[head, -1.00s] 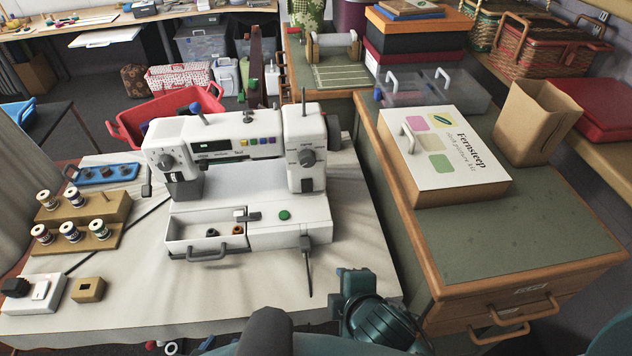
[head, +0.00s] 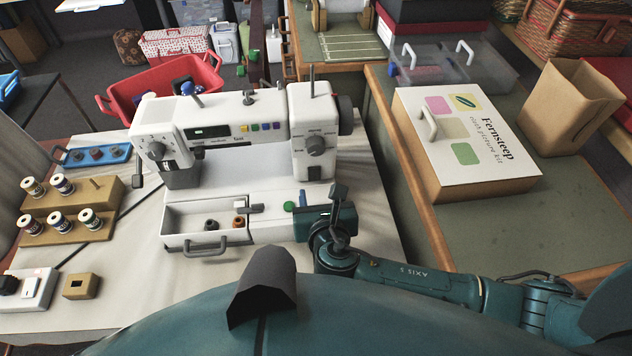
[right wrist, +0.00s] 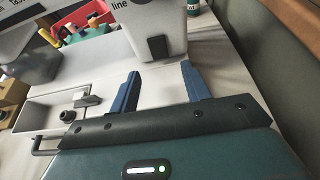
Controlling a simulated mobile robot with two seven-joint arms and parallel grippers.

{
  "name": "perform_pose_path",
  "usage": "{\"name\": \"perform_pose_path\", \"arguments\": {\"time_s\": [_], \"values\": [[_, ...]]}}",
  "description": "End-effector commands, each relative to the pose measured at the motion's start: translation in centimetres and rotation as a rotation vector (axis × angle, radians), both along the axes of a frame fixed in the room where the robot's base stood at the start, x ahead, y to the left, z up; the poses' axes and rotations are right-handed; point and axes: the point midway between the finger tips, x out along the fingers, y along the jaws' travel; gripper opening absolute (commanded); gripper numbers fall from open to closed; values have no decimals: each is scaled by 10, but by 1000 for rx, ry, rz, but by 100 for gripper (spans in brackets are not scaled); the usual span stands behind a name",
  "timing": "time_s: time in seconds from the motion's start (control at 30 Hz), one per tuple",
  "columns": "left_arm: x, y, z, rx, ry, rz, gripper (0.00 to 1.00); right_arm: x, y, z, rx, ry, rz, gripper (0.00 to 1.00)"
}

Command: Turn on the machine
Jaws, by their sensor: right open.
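The white sewing machine (head: 235,125) stands on the table in the head view. My right gripper (head: 316,202) is over the front right of the bed, just right of the green button. In the right wrist view its two blue fingers (right wrist: 160,70) are apart and empty, pointing at the base of the machine's column (right wrist: 158,28). Contact cannot be told. My left gripper is not in view.
An open drawer (head: 180,240) with small bobbins juts from the machine's front. Thread spools on wooden stands (head: 65,205) and a white switch box (head: 32,290) are at left. A picture kit box (head: 465,140) lies on the right cabinet. A red basket (head: 165,88) is behind.

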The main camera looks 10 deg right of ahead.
Motion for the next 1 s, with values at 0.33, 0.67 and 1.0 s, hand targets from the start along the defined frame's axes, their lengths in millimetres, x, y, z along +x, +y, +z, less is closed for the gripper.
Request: {"name": "perform_pose_path", "arguments": {"time_s": [0.33, 0.67, 1.0], "values": [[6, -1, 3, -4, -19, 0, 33, 48, 0, -19, 1, -1, 0, 47], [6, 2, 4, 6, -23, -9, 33, 53, 0, -22, 3, 1, 0, 47], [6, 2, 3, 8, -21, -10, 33, 52, 0, -22, 3, 1, 0, 24]]}}
